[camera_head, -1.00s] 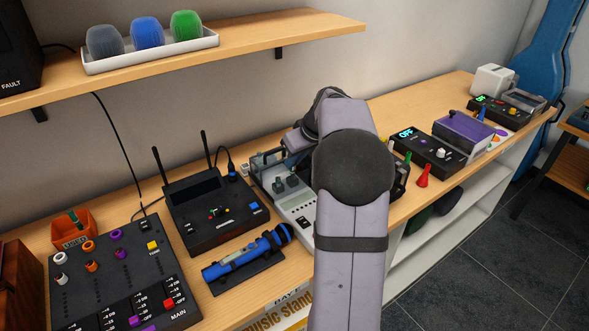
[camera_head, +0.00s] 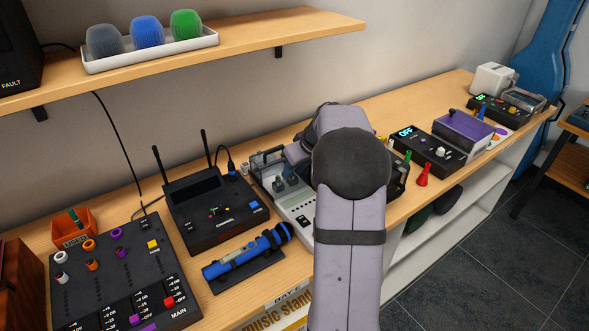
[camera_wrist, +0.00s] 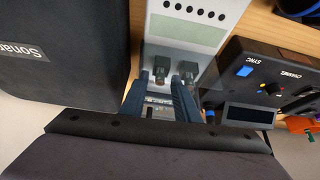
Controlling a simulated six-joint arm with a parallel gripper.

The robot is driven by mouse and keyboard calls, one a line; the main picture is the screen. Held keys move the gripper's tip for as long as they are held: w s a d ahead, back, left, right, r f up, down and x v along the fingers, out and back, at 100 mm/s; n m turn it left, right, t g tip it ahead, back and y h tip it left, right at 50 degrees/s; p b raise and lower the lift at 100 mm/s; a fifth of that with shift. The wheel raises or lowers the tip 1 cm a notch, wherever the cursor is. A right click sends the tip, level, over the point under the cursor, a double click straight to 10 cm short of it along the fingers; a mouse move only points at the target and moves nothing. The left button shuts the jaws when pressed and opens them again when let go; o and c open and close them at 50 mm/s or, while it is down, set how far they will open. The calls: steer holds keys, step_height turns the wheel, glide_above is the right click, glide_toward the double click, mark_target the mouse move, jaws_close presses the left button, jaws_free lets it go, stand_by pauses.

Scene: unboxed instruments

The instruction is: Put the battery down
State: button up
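My gripper (camera_wrist: 160,80) shows in the wrist view with its two dark blue fingers apart. I see no battery clearly held between them. A dark green block with a metal end (camera_wrist: 162,68), possibly a battery, stands in a pale device (camera_wrist: 183,30) just beyond the fingertips, in line with the gap. A second similar block (camera_wrist: 188,73) stands beside it, near the right finger. Whether a finger touches either block is unclear.
A black receiver (camera_head: 212,215) with antennas stands left of the pale device, with a blue microphone (camera_head: 247,255) in front. A mixer (camera_head: 115,270) and an orange box (camera_head: 74,230) are farther left. A dark case marked Sonar (camera_wrist: 60,45) is close by in the wrist view.

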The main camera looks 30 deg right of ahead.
steer(key=shift+r, duration=0.1)
steer(key=shift+r, duration=0.15)
steer(key=b+v, duration=0.2)
steer(key=v, duration=1)
